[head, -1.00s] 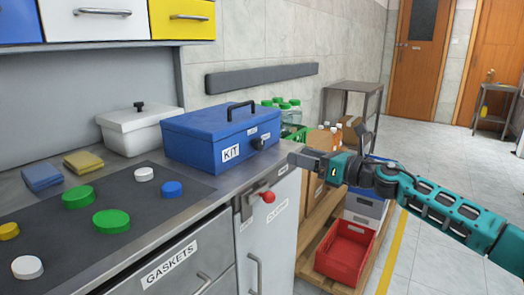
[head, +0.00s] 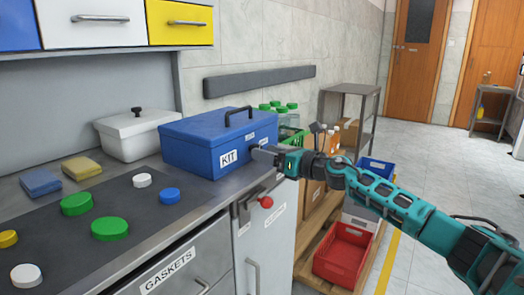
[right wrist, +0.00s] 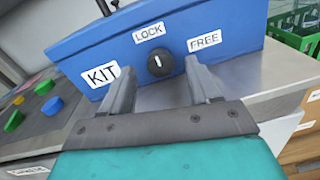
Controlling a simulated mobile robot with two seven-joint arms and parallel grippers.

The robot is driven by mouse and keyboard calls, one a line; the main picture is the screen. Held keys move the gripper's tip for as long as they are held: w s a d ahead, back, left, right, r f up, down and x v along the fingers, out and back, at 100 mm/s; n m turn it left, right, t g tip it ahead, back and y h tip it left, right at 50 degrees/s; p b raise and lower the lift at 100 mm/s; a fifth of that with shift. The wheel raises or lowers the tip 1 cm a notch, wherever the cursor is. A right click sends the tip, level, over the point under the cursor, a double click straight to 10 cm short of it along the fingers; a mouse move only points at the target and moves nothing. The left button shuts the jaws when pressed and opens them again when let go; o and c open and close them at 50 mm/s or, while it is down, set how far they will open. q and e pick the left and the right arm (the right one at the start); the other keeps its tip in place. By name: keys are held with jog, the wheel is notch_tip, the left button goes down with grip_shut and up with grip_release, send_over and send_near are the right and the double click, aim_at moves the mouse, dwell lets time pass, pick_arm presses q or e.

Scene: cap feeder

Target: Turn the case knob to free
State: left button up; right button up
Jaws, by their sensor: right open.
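The blue case (head: 205,145) labelled KIT stands on the counter, lid shut, handle on top. Its black knob (right wrist: 160,65) shows on the front face in the right wrist view, below the LOCK label (right wrist: 149,32) and left of the FREE label (right wrist: 205,41). The knob's white mark points about straight up in that view, nearer LOCK than FREE. My right gripper (head: 265,153) is open in front of the knob, one finger on each side of it in the right wrist view (right wrist: 161,80). I cannot tell whether the fingers touch it. My left gripper is out of view.
A white lidded box (head: 135,133) stands left of the case. Green, blue, white and yellow caps lie on the dark mat (head: 55,215) at the left. A red-knobbed latch (head: 265,202) sits below the counter edge. Crates and boxes stand at the right.

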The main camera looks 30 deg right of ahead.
jog(key=shift+x, duration=1.15)
jog(key=c, duration=1)
jog(key=shift+c, duration=0.2)
